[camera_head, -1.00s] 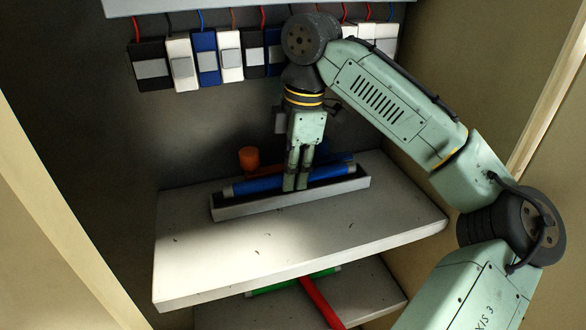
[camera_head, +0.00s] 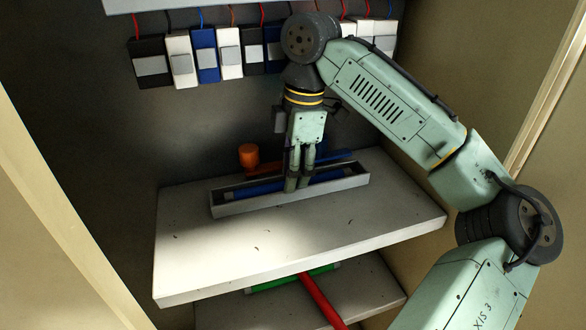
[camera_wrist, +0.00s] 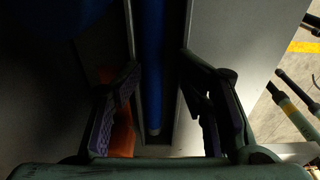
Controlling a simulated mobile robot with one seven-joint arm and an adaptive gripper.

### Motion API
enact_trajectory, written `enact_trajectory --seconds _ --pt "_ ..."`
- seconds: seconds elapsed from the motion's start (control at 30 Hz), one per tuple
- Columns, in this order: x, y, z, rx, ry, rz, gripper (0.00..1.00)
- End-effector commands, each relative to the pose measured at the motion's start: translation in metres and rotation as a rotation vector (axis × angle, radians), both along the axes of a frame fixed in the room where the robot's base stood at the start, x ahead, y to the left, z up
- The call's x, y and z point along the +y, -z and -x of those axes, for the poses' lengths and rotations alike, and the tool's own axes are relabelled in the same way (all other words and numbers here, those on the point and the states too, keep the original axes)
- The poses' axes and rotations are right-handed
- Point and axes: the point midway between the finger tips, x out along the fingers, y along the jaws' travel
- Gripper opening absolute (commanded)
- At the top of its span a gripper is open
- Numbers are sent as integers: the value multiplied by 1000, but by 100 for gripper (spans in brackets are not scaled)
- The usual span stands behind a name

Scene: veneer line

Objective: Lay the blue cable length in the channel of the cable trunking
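The cable trunking (camera_head: 235,208) is a long pale grey open channel lying on the upper shelf.
An orange mallet-like tool (camera_head: 249,158) with a blue end lies behind the trunking. The upper shelf (camera_head: 300,235) is clear in front. A red bar (camera_head: 320,300) and a green piece (camera_head: 285,281) lie on the lower shelf. Several wired modules (camera_head: 206,57) hang above at the back.

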Motion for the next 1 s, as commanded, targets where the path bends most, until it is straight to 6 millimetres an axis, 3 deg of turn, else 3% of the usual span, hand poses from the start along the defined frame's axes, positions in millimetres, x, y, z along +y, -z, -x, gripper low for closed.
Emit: enact_trajectory --seconds 0.07,0.27,0.7,1.0 --pt "0 6 1 12 -3 4 30" --pt "-1 -9 1 8 1 7 30" --pt "-11 -107 -4 2 4 5 30" --pt "-14 -130 -4 3 3 2 30"
